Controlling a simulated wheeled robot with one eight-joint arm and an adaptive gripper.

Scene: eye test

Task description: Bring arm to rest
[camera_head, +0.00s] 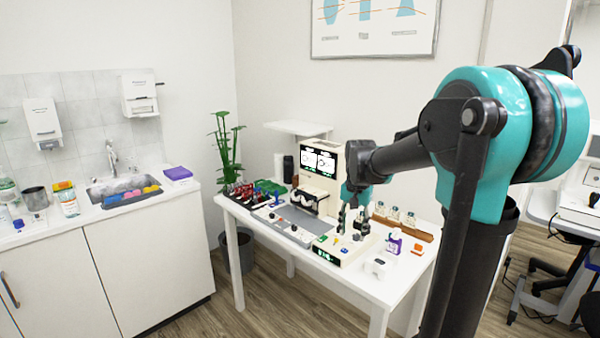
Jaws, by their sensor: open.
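My arm (400,154) rises at the right and reaches left over the white table (385,289). My gripper (350,222) hangs downward at the arm's far end, open, above the front right part of the table. A white device (340,250) with small coloured parts and a green-lit panel sits just below the gripper. I cannot tell whether the fingertips touch anything. Nothing shows clearly between the fingers.
A machine with a screen (320,162) stands at the table's back. Racks of small items, a purple-and-white box (394,243) and bottles on a brown tray (402,226) crowd the tabletop. A sink counter (150,205) is left; a plant (227,145) stands between. Floor in front is clear.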

